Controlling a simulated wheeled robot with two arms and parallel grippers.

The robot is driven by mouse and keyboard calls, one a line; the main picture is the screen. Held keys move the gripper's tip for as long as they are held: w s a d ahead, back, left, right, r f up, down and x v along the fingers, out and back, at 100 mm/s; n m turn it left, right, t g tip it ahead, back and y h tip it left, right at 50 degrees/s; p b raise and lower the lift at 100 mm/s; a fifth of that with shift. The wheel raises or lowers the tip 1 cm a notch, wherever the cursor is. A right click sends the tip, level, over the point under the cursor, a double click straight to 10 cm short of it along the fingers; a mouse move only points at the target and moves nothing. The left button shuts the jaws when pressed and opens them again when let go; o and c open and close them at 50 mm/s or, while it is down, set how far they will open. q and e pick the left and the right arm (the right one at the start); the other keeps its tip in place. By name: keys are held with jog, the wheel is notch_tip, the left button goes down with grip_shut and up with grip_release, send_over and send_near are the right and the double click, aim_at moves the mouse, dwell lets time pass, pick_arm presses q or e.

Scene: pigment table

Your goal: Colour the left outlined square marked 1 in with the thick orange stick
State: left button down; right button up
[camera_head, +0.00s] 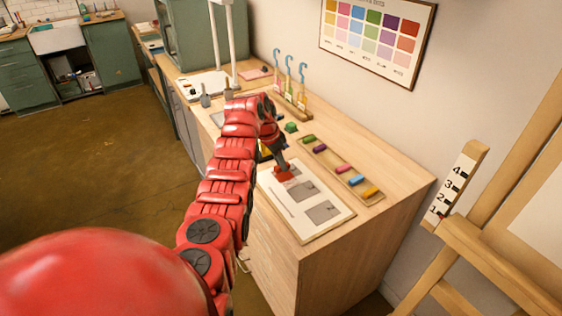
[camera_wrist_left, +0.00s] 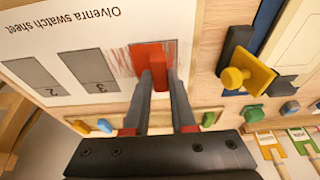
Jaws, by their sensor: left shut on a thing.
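My left gripper (camera_head: 279,158) is shut on a thick red-orange stick (camera_wrist_left: 158,72), which points down at the white swatch sheet (camera_head: 284,210). The stick is over the square at one end of the row. Orange-red strokes (camera_wrist_left: 122,62) show beside the stick there; whether its tip touches the paper is hard to tell. That square's number is hidden. Two grey squares marked 3 (camera_wrist_left: 90,70) and 2 (camera_wrist_left: 32,74) lie beside it, without orange. My right gripper is not in view.
A wooden tray (camera_head: 326,165) beside the sheet holds green, purple, pink, blue and yellow-orange sticks. A yellow-knobbed tool (camera_wrist_left: 250,74) lies near the gripper. Several hooked droppers (camera_head: 289,72) stand behind. An easel (camera_head: 470,235) stands at the right.

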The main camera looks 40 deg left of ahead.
aim_at(288, 178)
pick_arm(q)
jog(key=shift+f+b, duration=0.55)
jog(key=shift+f, duration=0.3)
dwell(0.6)
jog(key=shift+b, duration=0.3)
jog(key=shift+d+r, duration=0.1)
jog(key=shift+r, duration=0.05)
jog(key=shift+s+d+p, duration=0.2)
jog(key=shift+s+d, duration=0.1)
jog(key=shift+d, duration=0.3)
jog(key=shift+s+d+p, duration=0.2)
jog(key=shift+s+d, duration=0.05)
jog(key=shift+d, duration=0.35)
jog(key=shift+b, duration=0.35)
jog(key=shift+w+a+f+b, duration=0.15)
jog(key=shift+w+a+b, duration=0.1)
jog(key=shift+a+b, duration=0.35)
jog(key=shift+w+a+f+b, duration=0.1)
jog(key=shift+w+a+b, duration=0.15)
jog(key=shift+a+b, duration=0.35)
jog(key=shift+a+r, duration=0.1)
